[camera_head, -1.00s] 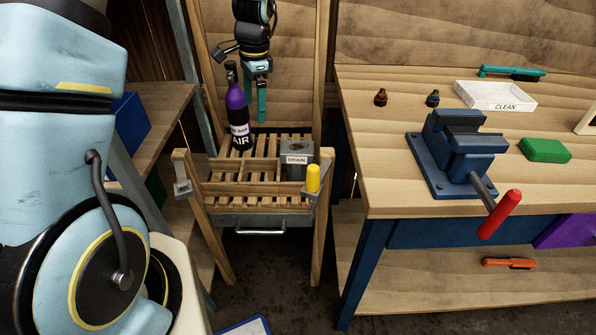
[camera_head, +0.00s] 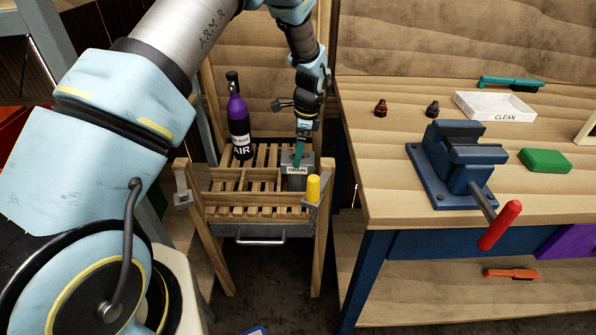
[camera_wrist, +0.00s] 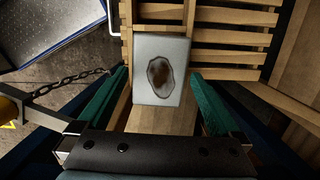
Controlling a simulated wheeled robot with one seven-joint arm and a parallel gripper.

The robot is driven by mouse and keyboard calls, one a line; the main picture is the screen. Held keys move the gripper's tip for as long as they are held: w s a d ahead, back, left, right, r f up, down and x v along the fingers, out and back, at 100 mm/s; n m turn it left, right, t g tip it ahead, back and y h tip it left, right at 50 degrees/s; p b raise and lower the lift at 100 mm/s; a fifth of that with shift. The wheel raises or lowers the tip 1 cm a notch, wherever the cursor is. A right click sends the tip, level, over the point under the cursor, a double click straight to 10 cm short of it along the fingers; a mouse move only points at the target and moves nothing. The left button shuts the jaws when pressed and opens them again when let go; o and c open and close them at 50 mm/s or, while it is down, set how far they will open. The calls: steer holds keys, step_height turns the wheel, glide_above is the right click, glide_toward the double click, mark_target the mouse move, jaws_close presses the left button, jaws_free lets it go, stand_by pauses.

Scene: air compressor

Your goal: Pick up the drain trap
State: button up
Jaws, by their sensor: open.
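The drain trap (camera_head: 297,183) is a small grey box labelled DRAIN at the right of the slatted wooden rack. In the wrist view its pale top (camera_wrist: 147,45), with a dark, stained oval opening, faces me. My gripper (camera_head: 299,160) points down at the trap, its teal fingers open. In the wrist view the fingertips (camera_wrist: 160,76) are apart, one toward each side of the trap, with nothing held. The head view does not show clearly whether the fingers touch it, and they hide part of its top.
A purple AIR bottle (camera_head: 238,122) stands at the rack's left rear. A yellow knob-like piece (camera_head: 313,188) is close by the trap at the front right. The workbench (camera_head: 385,190) with a blue vise (camera_head: 455,160) is to the right. A chain (camera_wrist: 70,82) shows in the wrist view.

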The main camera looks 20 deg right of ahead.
mark_target(298, 176)
steer(key=shift+a+f+p, duration=0.15)
steer(key=shift+f+p, duration=0.35)
steer(key=shift+f, duration=1.25)
steer(key=shift+f, duration=0.25)
jaws_close()
